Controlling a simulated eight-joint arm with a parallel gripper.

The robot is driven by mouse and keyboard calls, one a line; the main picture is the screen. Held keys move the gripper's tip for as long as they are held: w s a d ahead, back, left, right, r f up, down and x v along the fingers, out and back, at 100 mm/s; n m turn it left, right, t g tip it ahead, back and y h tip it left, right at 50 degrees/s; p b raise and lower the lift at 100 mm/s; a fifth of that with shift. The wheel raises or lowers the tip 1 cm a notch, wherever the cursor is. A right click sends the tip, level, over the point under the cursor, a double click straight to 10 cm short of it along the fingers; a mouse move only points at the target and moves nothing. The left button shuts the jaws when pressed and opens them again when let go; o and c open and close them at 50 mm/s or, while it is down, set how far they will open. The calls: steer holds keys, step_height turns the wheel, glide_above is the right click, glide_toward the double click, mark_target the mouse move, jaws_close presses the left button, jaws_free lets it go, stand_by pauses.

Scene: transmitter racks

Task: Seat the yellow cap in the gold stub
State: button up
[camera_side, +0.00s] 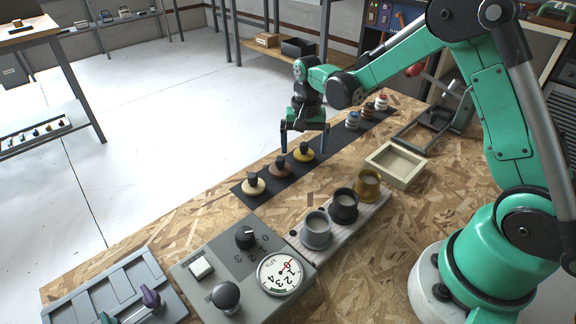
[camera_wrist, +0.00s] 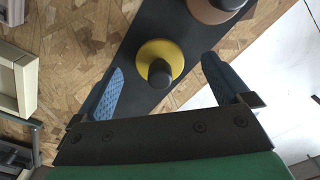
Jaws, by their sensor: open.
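The yellow cap (camera_side: 303,152) has a round yellow base and a dark knob. It sits on the black mat (camera_side: 263,193), and in the wrist view the yellow cap (camera_wrist: 174,58) lies ahead of and between the fingers. My gripper (camera_side: 304,146) is open and empty above the cap; its blue fingers (camera_wrist: 165,84) show on either side in the wrist view. The gold stub (camera_side: 368,186) is an open-topped ring at the far end of a pale block, with nothing seen in it. The exact gap between fingers and cap is hard to tell.
A brown cap (camera_side: 279,168) and a cream cap (camera_side: 253,184) stand beside the yellow one. A dark stub (camera_side: 343,207) and grey stub (camera_side: 316,231) share the block. A cream tray (camera_side: 396,164) lies behind the gold stub. A gauge panel (camera_side: 240,268) is in front.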

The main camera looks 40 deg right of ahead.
steer(key=shift+f, duration=0.35)
steer(key=c, duration=1.3)
steer(key=shift+c, duration=0.2)
